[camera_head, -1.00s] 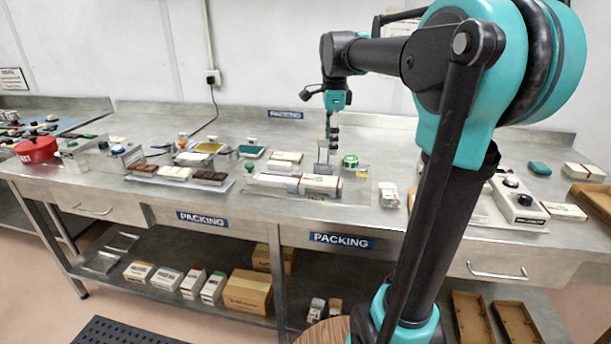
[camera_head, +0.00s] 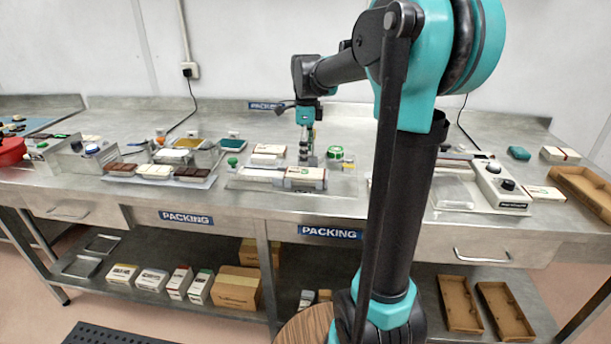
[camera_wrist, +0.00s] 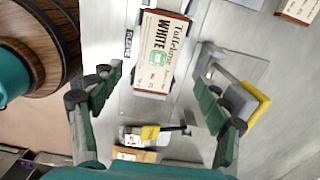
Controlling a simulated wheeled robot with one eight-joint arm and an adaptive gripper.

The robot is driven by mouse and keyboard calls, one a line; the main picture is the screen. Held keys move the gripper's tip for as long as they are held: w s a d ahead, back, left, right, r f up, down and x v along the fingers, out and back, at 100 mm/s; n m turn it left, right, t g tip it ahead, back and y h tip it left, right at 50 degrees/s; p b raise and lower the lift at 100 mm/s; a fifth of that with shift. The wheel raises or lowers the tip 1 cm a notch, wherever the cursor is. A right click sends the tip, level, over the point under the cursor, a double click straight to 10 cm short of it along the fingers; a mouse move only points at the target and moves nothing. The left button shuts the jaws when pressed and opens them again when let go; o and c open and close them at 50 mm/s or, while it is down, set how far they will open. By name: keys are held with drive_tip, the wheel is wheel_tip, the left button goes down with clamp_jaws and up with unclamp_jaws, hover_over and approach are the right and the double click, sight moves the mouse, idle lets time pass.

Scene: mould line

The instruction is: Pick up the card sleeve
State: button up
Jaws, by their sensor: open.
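A cream printed card sleeve (camera_wrist: 162,55) with dark red edges, marked "WHITE", lies in the upper middle of the wrist view. What seems to be the same sleeve (camera_head: 305,176) lies near the front of the steel bench in the head view. My gripper (camera_wrist: 158,80) is open and empty, its green-padded fingers spread to the left and right of the sleeve's lower end in the picture. In the head view my gripper (camera_head: 308,156) points down just behind the sleeve. I cannot tell its exact height above the bench.
A grey and yellow fixture (camera_wrist: 240,95) stands by the right finger in the wrist view. A green-lidded round item (camera_head: 334,153) is right of my gripper in the head view. A tray of bars (camera_head: 157,173) lies left; a sealer-like device (camera_head: 500,190) stands right.

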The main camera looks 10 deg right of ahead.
sight(306, 172)
drive_tip(key=shift+s+a+f, duration=0.1)
drive_tip(key=shift+f, duration=1.3)
drive_tip(key=shift+s+a+f, duration=0.1)
drive_tip(key=shift+f, duration=1.3)
drive_tip(key=shift+c, duration=0.6)
drive_tip(key=c, duration=1.1)
drive_tip(key=shift+r, duration=0.15)
wheel_tip(306, 172, up, 20)
drive_tip(key=shift+f, duration=0.1)
drive_tip(key=shift+d, duration=0.15)
